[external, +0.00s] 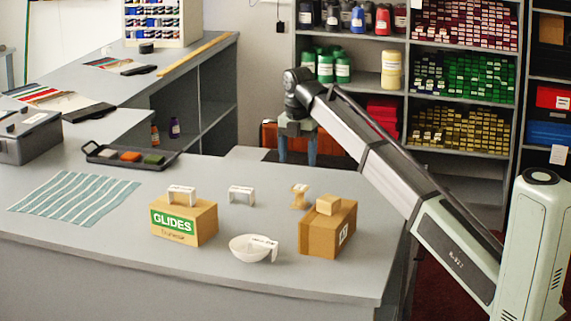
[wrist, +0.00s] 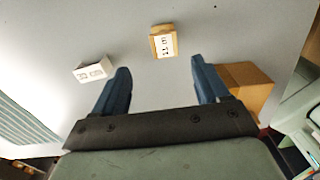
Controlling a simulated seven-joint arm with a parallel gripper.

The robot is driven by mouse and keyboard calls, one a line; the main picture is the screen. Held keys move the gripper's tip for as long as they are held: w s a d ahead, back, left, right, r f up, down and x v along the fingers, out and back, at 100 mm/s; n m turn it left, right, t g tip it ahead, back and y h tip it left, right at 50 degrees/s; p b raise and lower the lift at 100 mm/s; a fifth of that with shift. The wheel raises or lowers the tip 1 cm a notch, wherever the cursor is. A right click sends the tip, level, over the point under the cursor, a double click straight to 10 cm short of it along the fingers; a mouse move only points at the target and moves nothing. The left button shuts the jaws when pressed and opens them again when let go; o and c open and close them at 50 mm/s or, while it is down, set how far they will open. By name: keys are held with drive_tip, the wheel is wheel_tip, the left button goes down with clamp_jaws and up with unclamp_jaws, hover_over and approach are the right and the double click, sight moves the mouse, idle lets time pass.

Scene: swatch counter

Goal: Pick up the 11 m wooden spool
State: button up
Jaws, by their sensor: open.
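The small wooden spool (external: 299,197) stands on the grey counter, between a white labelled piece and the right cardboard box. In the wrist view a tan object with a white label (wrist: 163,42), apparently the spool, lies ahead of and roughly centred between my fingers; its print is too small to read surely. My gripper (external: 297,158) has blue fingers, pointing down, and is open and empty. It appears above and behind the spool in the external view, apart from it. The fingers also show in the wrist view (wrist: 160,68).
The white labelled piece (external: 241,195) stands left of the spool. The cardboard box (external: 322,235) with a small block (external: 328,204) is close on the right. A GLIDES box (external: 183,223), white bowl (external: 252,250) and striped cloth (external: 75,198) are on the counter. Counter around the spool is partly clear.

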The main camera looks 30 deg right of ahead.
sight(300, 187)
wheel_tip(300, 187, down, 7)
drive_tip(key=shift+s+d+f, duration=0.1)
drive_tip(key=shift+s+f, duration=0.05)
drive_tip(key=shift+f, duration=1.15)
drive_tip(key=shift+s+d+f, duration=0.1)
drive_tip(key=shift+f, duration=1.15)
drive_tip(key=c, duration=1)
drive_tip(key=shift+c, duration=0.2)
